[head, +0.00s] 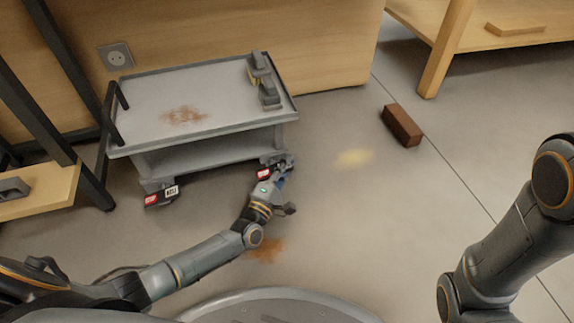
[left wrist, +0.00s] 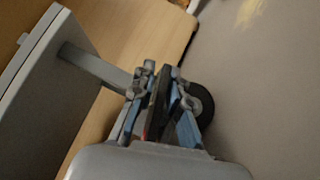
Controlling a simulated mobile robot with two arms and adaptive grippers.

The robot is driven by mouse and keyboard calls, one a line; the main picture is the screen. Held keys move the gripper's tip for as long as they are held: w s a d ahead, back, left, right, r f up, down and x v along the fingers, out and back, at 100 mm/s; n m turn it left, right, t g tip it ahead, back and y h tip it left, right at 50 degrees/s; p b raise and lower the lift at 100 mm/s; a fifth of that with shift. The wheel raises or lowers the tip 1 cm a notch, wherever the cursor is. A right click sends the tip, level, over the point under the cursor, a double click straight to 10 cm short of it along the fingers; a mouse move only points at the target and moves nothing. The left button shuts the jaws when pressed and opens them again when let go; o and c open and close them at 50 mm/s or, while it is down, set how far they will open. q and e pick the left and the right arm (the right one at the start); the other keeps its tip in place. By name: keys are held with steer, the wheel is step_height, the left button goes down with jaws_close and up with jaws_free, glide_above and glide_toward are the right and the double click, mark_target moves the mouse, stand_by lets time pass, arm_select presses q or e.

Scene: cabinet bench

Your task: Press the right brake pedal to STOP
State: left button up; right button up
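A grey cart (head: 205,140) with a flat top stands against the wooden cabinet. Its right brake pedal (head: 264,174), with a red label, is low at the cart's front right corner. My left gripper (head: 281,166) is at that corner, close beside the pedal and partly covering it; contact cannot be told. In the left wrist view my left gripper (left wrist: 160,72) has its dark finger pads together, with nothing clearly held. A dark caster wheel (left wrist: 202,103) is just behind it. A small red patch shows low between the fingers. The left brake pedal (head: 161,196) has red and white labels. My right gripper is out of view.
A brown brick (head: 402,125) lies on the floor to the right. Grey blocks (head: 264,80) lie on the cart top. A black-legged bench (head: 38,190) stands at left. Brown and yellowish stains mark the floor. The floor right of the cart is mostly free.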

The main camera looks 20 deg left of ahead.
arm_select(q)
steer(key=shift+o, duration=0.6)
steer(key=shift+s+f, duration=0.1)
steer(key=shift+s, duration=0.2)
steer(key=v, duration=1.1)
steer(key=shift+s+a, duration=0.1)
steer(key=shift+s, duration=0.15)
steer(key=shift+f, duration=0.1)
